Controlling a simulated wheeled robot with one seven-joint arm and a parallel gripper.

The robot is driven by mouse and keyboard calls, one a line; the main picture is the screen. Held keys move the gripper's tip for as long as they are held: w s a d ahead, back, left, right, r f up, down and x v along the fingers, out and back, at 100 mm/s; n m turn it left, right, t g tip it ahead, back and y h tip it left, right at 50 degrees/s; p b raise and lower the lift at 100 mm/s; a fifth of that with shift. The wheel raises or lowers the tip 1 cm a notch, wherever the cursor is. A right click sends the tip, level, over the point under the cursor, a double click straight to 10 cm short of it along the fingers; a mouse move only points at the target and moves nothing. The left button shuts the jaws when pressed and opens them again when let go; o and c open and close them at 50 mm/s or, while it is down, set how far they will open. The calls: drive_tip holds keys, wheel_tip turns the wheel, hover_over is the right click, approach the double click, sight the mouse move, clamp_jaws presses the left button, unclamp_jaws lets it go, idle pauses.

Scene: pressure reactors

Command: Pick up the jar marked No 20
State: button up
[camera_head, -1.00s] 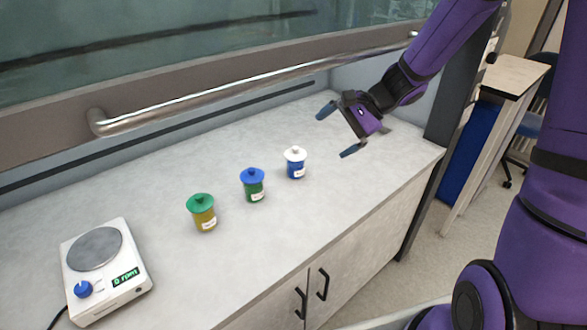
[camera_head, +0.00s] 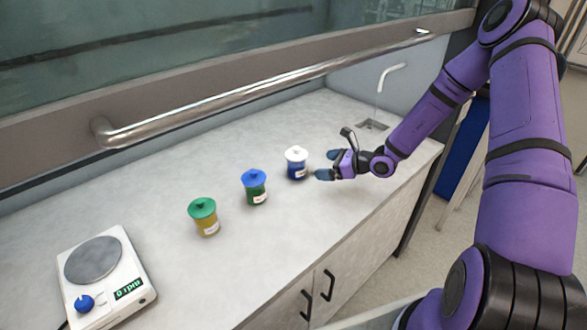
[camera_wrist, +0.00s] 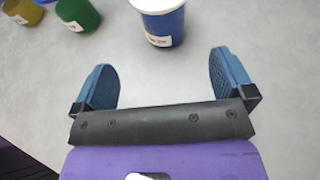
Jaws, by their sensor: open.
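Three jars stand upright in a slanting row on the counter: a blue jar with a white lid (camera_head: 296,163), a green jar with a blue lid (camera_head: 254,187) and a yellow jar with a green lid (camera_head: 204,217). Each has a small white label, too small to read, so I cannot tell which is No 20. My gripper (camera_head: 324,164) is low over the counter, just right of the white-lidded jar, with its fingers towards it. In the wrist view the gripper (camera_wrist: 165,78) is open and empty, with the white-lidded jar (camera_wrist: 163,25) ahead, between the lines of the fingers.
A white stirrer plate (camera_head: 107,275) with a round grey top, blue knob and green display stands at the left front. A metal rail (camera_head: 250,90) runs along the hood above the counter. A small sink (camera_head: 372,125) and tap are at the back right. The front counter is clear.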

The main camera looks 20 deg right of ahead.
sight(305, 167)
drive_tip(key=shift+w+f+m, duration=0.25)
drive_tip(key=shift+f+m, duration=0.05)
drive_tip(key=shift+f, duration=0.2)
drive_tip(key=x, duration=1)
drive_tip(key=shift+w+a+f, duration=0.1)
drive_tip(key=shift+a+f, duration=0.05)
drive_tip(key=shift+a, duration=0.05)
drive_tip(key=c, duration=1.2)
drive_tip(key=shift+o, duration=0.2)
